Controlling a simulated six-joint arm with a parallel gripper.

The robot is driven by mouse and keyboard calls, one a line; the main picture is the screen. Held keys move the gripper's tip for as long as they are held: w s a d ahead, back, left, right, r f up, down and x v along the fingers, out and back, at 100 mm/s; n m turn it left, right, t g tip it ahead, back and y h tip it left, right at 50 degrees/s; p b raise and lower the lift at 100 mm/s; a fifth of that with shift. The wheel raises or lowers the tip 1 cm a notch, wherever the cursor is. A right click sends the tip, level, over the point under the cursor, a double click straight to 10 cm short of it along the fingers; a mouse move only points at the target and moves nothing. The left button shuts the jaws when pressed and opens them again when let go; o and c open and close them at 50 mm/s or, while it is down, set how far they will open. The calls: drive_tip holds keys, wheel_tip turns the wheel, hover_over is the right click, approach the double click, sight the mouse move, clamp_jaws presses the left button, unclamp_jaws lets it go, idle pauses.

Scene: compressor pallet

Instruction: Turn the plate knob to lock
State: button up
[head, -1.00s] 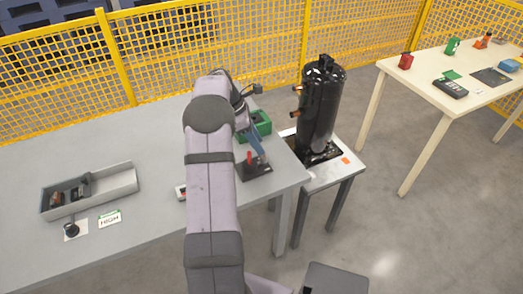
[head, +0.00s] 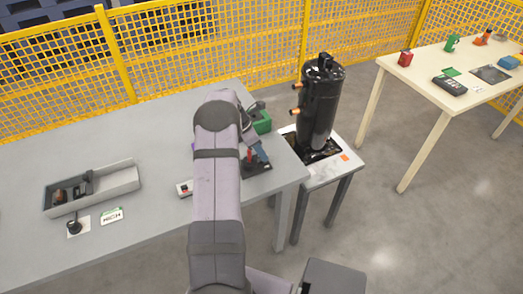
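A black plate (head: 260,167) with an upright red knob (head: 249,157) lies near the right edge of the grey table, partly behind my arm. My gripper (head: 250,146) is low, right by the red knob, with a bluish part showing. My own arm covers much of it, so I cannot tell whether its fingers are open or touch the knob. A separate black knob (head: 74,227) stands on a small white plate at the front left of the table, far from my gripper.
A green bin (head: 262,123) stands just behind my gripper. A black compressor (head: 321,105) stands on a small stand to the right. A grey tray (head: 123,180), a "HIGH" card (head: 111,216) and a small button box (head: 184,189) are on the left. The table's middle left is clear.

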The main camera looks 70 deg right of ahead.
drive_tip(key=shift+x, duration=1)
clamp_jaws()
drive_tip(key=shift+w+d+f+m+g+y+b, duration=0.1)
drive_tip(key=shift+m+g+y+b, duration=0.05)
drive_tip(key=shift+m+b, duration=0.4)
drive_tip(key=shift+d+f+m+g+y+b, duration=0.15)
drive_tip(key=shift+m+b, duration=0.25)
drive_tip(key=shift+m, duration=0.25)
drive_tip(key=shift+a+r+m+y+b, duration=0.1)
drive_tip(key=shift+m+y+b, duration=0.15)
drive_tip(key=shift+m, duration=0.35)
drive_tip(key=shift+r+m+y+b, duration=0.15)
drive_tip(key=shift+m+b, duration=0.2)
drive_tip(key=shift+m, duration=0.25)
unclamp_jaws()
drive_tip(key=shift+r, duration=0.1)
